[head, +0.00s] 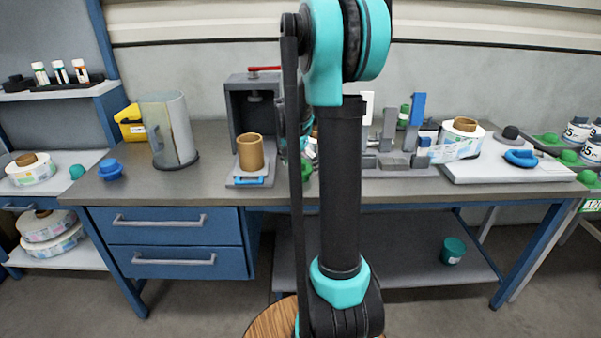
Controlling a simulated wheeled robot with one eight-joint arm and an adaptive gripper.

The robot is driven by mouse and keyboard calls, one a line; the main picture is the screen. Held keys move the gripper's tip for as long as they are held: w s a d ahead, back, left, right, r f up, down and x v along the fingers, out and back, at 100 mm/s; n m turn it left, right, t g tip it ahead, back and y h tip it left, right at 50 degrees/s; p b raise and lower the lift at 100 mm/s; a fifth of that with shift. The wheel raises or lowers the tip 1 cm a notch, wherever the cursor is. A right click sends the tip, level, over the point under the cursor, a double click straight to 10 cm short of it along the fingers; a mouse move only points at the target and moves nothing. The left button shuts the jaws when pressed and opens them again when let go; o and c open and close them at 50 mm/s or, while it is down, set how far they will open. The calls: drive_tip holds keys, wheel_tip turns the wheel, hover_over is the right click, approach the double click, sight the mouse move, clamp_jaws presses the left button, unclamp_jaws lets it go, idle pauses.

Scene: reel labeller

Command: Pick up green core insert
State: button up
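Several small green pieces show, and I cannot tell for certain which is the green core insert. A green piece (307,170) is partly hidden behind my arm near the middle of the bench. A small teal-green rounded piece (77,171) sits on the left shelf. Several green domed pieces (568,155) are at the far right. My arm stands upright in front of the bench. Part of its far end shows behind the nearer links, and they hide my gripper's fingers, so I cannot see whether it holds anything.
The bench (215,187) carries a press (250,105) with a brown core (250,152), a clear-sided canister (168,130), a blue knob-like piece (110,169) and a white board (500,170) at right. A green cup (453,250) stands on the lower shelf. Label reels (50,224) lie at left.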

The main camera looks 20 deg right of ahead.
drive_tip(key=shift+w+d+f, duration=0.1)
drive_tip(key=shift+f, duration=0.4)
drive_tip(key=c, duration=1.3)
drive_tip(key=shift+r, duration=0.1)
